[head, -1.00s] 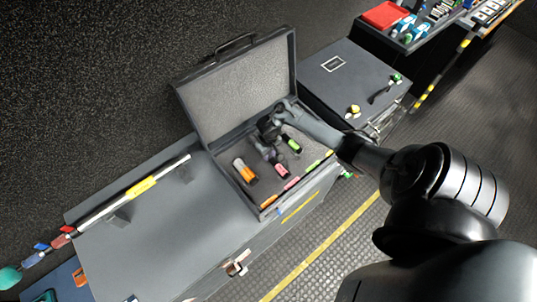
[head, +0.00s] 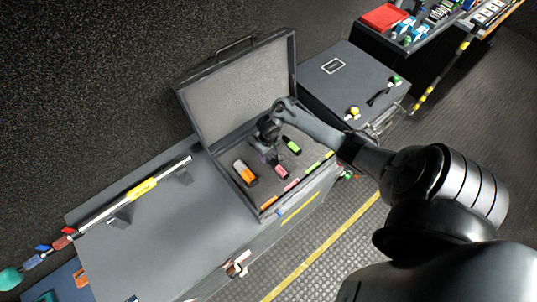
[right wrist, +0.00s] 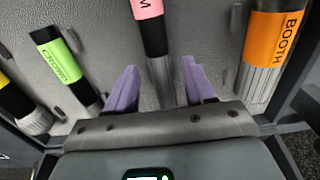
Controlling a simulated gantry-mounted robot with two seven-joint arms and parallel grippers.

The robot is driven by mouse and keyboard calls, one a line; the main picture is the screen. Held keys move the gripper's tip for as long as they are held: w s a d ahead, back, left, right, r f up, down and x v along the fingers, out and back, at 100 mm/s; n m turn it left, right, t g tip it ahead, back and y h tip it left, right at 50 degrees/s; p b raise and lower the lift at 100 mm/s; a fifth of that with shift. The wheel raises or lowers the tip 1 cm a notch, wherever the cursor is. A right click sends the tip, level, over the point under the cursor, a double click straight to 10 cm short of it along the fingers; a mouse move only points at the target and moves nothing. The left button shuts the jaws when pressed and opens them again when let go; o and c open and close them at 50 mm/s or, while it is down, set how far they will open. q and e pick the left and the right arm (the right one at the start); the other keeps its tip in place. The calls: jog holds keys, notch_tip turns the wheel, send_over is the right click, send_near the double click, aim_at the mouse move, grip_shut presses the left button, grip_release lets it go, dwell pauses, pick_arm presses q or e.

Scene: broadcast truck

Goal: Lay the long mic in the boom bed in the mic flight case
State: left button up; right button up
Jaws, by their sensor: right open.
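The mic flight case (head: 299,115) stands open, its lid raised at the back. A pink-labelled mic (head: 281,171) lies in its grey foam; it may be the long mic, but only an "M" of its label is readable. My right gripper (head: 267,152) is over the case. In the right wrist view its purple fingers (right wrist: 160,68) are spread, with the grey body of the pink-labelled mic (right wrist: 154,40) between them and gaps on both sides. The gripper hides part of this mic and its bed in the head view. My left gripper is not in view.
An orange "BOOTH" mic (right wrist: 271,36) and a green-labelled mic (right wrist: 62,64) lie on either side. A yellow-labelled mic (right wrist: 12,100) is at the wrist view's left edge. A long pole (head: 115,205) rests on brackets left of the case. A closed case (head: 345,75) stands right.

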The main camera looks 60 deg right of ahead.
aim_at(269, 156)
notch_tip(269, 156, up, 10)
jog(key=p, duration=0.6)
jog(key=s+a+r+n+t+h, duration=0.1)
jog(key=a+n+t, duration=0.3)
jog(key=a, duration=1.3)
jog(key=s+a+r+n, duration=0.1)
jog(key=s+a+r, duration=0.3)
jog(key=s+r, duration=0.2)
jog(key=s+a+r+n+y, duration=0.1)
jog(key=s+a+r, duration=0.3)
jog(key=s+r, duration=0.2)
jog(key=shift+a+r, duration=0.3)
jog(key=shift+r, duration=0.6)
